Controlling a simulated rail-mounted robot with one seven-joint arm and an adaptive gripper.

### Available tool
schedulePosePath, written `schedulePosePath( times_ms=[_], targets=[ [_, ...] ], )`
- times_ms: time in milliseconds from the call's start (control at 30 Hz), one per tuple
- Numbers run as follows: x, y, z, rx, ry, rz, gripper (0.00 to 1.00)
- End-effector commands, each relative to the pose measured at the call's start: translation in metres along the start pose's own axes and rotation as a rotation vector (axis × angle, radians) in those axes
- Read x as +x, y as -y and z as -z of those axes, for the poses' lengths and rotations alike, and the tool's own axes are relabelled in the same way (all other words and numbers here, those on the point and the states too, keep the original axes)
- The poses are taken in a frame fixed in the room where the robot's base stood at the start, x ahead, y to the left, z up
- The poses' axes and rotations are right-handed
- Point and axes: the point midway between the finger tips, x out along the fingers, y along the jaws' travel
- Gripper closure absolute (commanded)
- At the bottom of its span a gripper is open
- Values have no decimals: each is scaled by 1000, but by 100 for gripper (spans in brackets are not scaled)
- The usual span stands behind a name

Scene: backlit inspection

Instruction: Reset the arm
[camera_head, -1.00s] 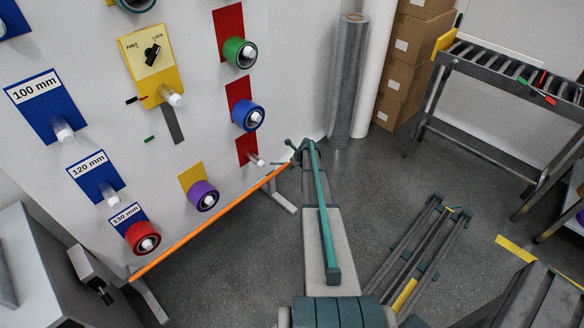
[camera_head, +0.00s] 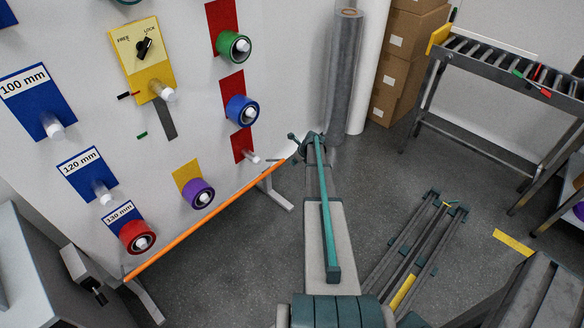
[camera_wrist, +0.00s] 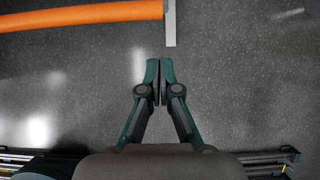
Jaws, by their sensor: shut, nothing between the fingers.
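My gripper (camera_wrist: 159,72) shows in the wrist view with its two fingers together, shut and empty, above the speckled grey floor. In the head view my arm reaches away from me over the floor, and its far end is near the right end of the orange bar at the foot of the white panel. The gripper's fingers are too small to make out clearly there.
The white panel on the left bears pegs with a green roll (camera_head: 233,46), a blue roll (camera_head: 241,111), a purple roll (camera_head: 200,193) and a red roll (camera_head: 137,237). The orange bar (camera_head: 205,225) runs along its foot. A roller conveyor (camera_head: 500,62) stands at the right. Boxes (camera_head: 394,72) stack behind.

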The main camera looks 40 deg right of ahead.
Motion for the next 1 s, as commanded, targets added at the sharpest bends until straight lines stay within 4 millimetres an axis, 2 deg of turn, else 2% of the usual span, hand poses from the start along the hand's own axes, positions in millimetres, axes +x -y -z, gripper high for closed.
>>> schedulePosePath(
  times_ms=[100, 200, 467, 567, 733, 867, 967, 1000],
  targets=[
    [-18, -1, -3, 0, 0, 1, 100],
    [-28, 0, -4, 1, -1, 0, 100],
    [-35, 0, -6, -23, -2, 0, 100],
    [-35, -1, -6, -108, -6, -5, 100],
    [-40, -11, 7, -426, -41, -29, 100],
    [-46, -44, 40, -753, -92, -87, 100],
    [-41, -93, 70, -1024, -128, -176, 100],
    [-38, -117, 83, -1137, -139, -220, 100]
  ],
)
